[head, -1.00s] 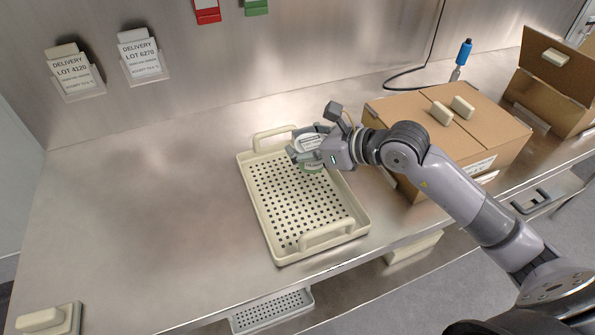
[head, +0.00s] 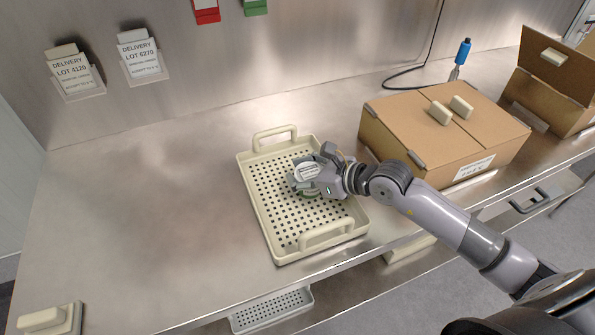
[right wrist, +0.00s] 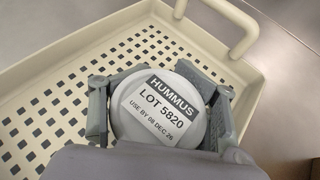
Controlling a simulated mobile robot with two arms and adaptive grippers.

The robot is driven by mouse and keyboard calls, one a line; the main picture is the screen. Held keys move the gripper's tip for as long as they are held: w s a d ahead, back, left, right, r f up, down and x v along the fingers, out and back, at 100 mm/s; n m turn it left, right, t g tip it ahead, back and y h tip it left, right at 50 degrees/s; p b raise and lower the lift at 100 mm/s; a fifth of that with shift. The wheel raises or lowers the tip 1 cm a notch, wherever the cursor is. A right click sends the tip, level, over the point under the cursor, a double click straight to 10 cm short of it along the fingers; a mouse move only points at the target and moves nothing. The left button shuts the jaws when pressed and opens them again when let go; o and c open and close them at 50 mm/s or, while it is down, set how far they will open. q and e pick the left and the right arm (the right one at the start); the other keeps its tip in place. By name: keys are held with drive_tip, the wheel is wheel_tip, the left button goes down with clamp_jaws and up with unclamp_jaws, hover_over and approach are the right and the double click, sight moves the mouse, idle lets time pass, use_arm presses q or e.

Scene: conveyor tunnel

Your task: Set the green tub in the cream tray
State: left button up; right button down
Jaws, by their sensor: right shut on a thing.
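The cream tray (head: 256,217) lies on the steel counter, with a perforated floor and a raised handle at each end. My right gripper (head: 300,178) is over the right-middle part of the tray, shut on the tub (head: 309,171). In the right wrist view the tub's white lid (right wrist: 137,95) faces up, with a label reading HUMMUS, LOT 5820. A little green shows at the tub's side in the head view. The fingers (right wrist: 158,104) sit on both sides of the lid. I cannot tell whether the tub's base touches the tray floor. My left gripper is not in view.
A closed cardboard box (head: 400,120) with cream blocks on top stands right of the tray. An open box (head: 555,85) is farther right, near a blue-handled tool (head: 461,58).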

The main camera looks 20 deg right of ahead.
drive_tip(key=c, duration=0.6)
unclamp_jaws()
drive_tip(key=shift+f, duration=0.15)
drive_tip(key=shift+r, duration=0.2)
drive_tip(key=shift+s+d, duration=0.25)
drive_tip(key=b+v, duration=0.1)
drive_tip(key=v, duration=0.7)
drive_tip(key=shift+s+d+r+b, duration=0.1)
drive_tip(key=shift+s+r+b, duration=0.05)
drive_tip(key=shift+s+b, duration=0.25)
drive_tip(key=shift+v, duration=1.3)
drive_tip(key=shift+w+r, duration=0.1)
drive_tip(key=shift+r, duration=0.1)
